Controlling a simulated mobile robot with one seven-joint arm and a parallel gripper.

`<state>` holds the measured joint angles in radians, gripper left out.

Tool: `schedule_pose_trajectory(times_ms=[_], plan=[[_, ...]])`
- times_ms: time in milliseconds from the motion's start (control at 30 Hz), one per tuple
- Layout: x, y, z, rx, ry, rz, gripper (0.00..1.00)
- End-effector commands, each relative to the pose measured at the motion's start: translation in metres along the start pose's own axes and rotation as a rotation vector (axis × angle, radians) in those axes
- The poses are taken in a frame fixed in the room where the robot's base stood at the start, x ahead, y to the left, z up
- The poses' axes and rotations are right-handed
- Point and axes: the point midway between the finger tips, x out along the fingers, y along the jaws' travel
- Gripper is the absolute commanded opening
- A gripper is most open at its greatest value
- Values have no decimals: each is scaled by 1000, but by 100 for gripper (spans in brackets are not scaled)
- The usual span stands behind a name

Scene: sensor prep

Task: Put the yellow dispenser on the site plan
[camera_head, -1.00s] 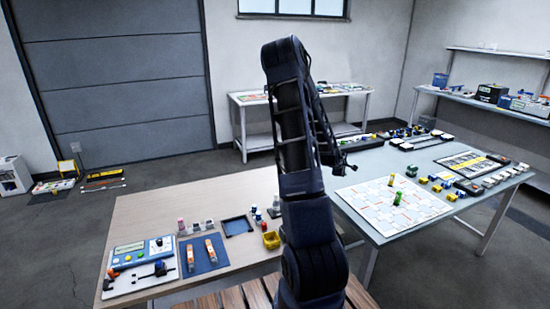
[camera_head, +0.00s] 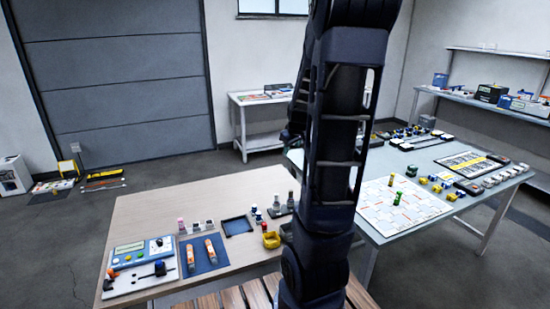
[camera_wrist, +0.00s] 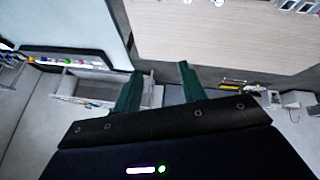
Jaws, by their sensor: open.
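A small yellow object (camera_head: 271,239), which looks like the dispenser, stands near the right part of the wooden table (camera_head: 150,215). Its exact shape is too small to tell. The site plan (camera_head: 425,208) is a white sheet with coloured markings on the grey table to the right. The wrist view shows part of a wooden tabletop (camera_wrist: 220,45) beyond the fingers.
Left of the yellow object are a dark blue tray (camera_head: 237,226), a blue mat (camera_head: 213,262) with two orange-and-white items, and a blue device (camera_head: 142,252). Grey-topped bottles (camera_head: 291,200) stand behind it. Several small yellow-and-blue items (camera_head: 440,184) line the grey table right of the plan.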

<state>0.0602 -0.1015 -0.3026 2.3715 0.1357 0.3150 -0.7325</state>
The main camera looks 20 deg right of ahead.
Motion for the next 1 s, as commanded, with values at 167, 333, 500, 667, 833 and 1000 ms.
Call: schedule_pose_trajectory(times_ms=[167, 333, 500, 667, 833, 1000], plan=[[-53, -44, 1, 57, 8, -73, 41], [-99, -84, 13, 108, -7, -126, 41], [-143, -119, 33, 153, -34, -158, 41], [-180, -148, 59, 196, -66, -167, 41], [-209, -172, 87, 237, -100, -158, 41], [-223, -183, 104, 262, -122, -144, 41]])
